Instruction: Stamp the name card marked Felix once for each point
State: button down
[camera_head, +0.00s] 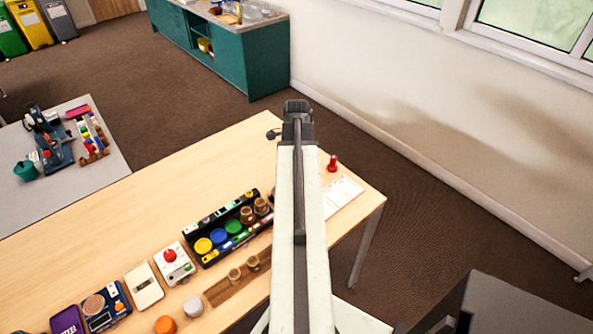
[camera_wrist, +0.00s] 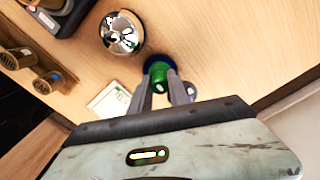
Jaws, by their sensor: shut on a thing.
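My gripper (camera_wrist: 166,88) is shut on a small green-handled object (camera_wrist: 160,72), which looks like a stamp. A dark blue round part shows at its far end in the wrist view; whether it touches the table cannot be told. In the head view my gripper (camera_head: 297,108) is over the far edge of the wooden table, and its fingertips and the held object are hidden. A white card (camera_wrist: 108,102) lies left of the fingers in the wrist view. A white sheet (camera_head: 343,195) lies right of my arm in the head view. No name is readable on either.
A shiny round metal object (camera_wrist: 122,33) stands near the held object. A red peg-like object (camera_head: 332,163) stands right of my arm. A black tray (camera_head: 205,262) with coloured discs and brown cups is on the left. The table's far left part is clear.

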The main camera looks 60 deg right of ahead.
dwell(0.3)
notch_tip(320, 180, up, 7)
jog(key=p, duration=0.7)
jog(key=shift+r, duration=0.1)
